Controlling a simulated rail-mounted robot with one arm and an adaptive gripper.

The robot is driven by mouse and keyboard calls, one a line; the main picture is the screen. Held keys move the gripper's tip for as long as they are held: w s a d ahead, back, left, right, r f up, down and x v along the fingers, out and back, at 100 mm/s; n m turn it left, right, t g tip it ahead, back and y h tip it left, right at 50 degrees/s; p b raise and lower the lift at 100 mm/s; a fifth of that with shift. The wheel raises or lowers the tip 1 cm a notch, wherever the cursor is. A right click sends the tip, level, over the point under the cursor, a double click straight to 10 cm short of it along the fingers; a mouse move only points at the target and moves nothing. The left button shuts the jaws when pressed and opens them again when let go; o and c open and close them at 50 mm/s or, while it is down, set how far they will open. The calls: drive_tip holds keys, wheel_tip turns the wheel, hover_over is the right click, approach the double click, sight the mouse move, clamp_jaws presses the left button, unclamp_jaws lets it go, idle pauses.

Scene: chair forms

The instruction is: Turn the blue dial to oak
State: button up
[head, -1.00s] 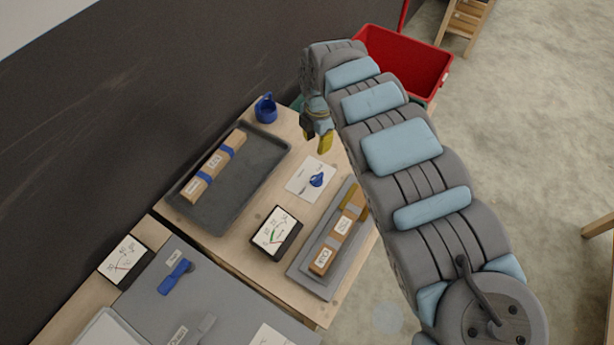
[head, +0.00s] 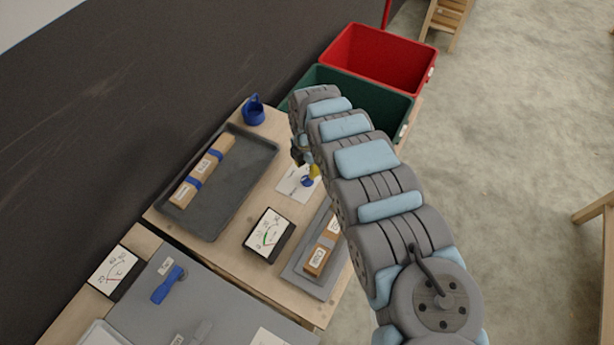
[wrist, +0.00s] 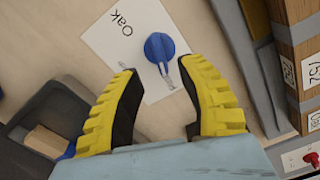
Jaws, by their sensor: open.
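The blue dial (wrist: 159,47) sits on a white card (wrist: 112,35) marked "Oak" in the wrist view. The word stands at the card's upper left, and the dial's pale pointer is toward the lower right, away from it. In the head view the dial (head: 308,181) is partly hidden by my gripper (head: 307,168). My gripper's yellow fingers (wrist: 170,105) are open and empty, one on each side below the dial. They appear apart from it.
A dark tray (head: 255,178) with a wrapped wooden block (head: 204,170) lies to the left. A gauge (head: 268,236) and a grey tray (head: 302,283) with another block are nearer. Green (head: 350,90) and red (head: 375,60) bins stand behind. A blue ring-shaped holder (head: 254,111) stands at the back left.

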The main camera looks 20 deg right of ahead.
sight(307, 177)
drive_tip(key=shift+f, duration=2.65)
clamp_jaws()
